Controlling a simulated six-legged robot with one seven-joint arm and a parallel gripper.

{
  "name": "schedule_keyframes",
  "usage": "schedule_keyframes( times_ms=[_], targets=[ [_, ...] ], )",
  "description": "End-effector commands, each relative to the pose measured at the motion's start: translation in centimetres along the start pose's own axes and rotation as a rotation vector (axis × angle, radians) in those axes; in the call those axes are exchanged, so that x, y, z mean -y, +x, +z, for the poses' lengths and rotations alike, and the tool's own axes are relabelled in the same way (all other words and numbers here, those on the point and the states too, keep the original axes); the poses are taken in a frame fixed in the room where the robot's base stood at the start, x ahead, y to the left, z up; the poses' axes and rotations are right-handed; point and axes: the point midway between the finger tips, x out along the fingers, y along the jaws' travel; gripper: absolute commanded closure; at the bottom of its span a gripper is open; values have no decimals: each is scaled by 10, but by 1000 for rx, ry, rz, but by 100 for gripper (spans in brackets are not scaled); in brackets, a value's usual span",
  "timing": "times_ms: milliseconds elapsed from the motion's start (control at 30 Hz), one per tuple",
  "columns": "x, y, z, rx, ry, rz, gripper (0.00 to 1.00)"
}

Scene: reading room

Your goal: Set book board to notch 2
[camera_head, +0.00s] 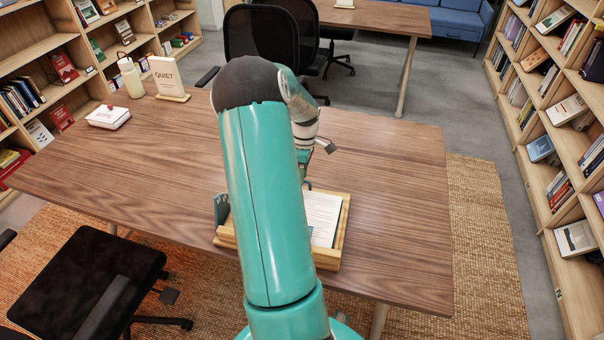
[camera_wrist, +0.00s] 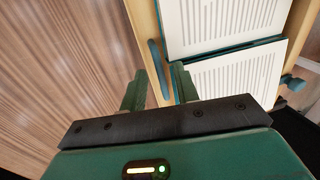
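The book board is a light wooden frame (camera_head: 339,247) on the near part of the desk, with an open book (camera_head: 322,216) of white printed pages on it. My arm hides its middle in the head view. In the wrist view the board's wooden edge (camera_wrist: 146,22) runs beside the pages (camera_wrist: 232,92). A thin teal bar (camera_wrist: 155,62) lies along that edge. My gripper (camera_wrist: 157,82) is open, and the bar shows between its two green fingers; I see no clear contact. The notches are not visible, so I cannot tell the board's setting.
The wooden desk (camera_head: 400,200) is mostly clear right of the board. A QUIET sign (camera_head: 166,76), a bottle (camera_head: 131,78) and a white box (camera_head: 108,117) stand at its far left. A black chair (camera_head: 85,285) is at the near left. Bookshelves line both sides.

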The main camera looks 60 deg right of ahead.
Motion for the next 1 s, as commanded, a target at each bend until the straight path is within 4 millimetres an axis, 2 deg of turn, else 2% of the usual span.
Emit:
schedule_keyframes(
  times_ms=[67, 233, 267, 667, 1000],
  targets=[
    [0, 0, 0, 0, 0, 0, 69],
    [0, 0, 0, 0, 0, 0, 99],
    [0, 0, 0, 0, 0, 0, 100],
    [1, -4, 0, 0, -1, 12, 100],
    [13, -23, -1, -1, -2, 103, 100]
  ],
)
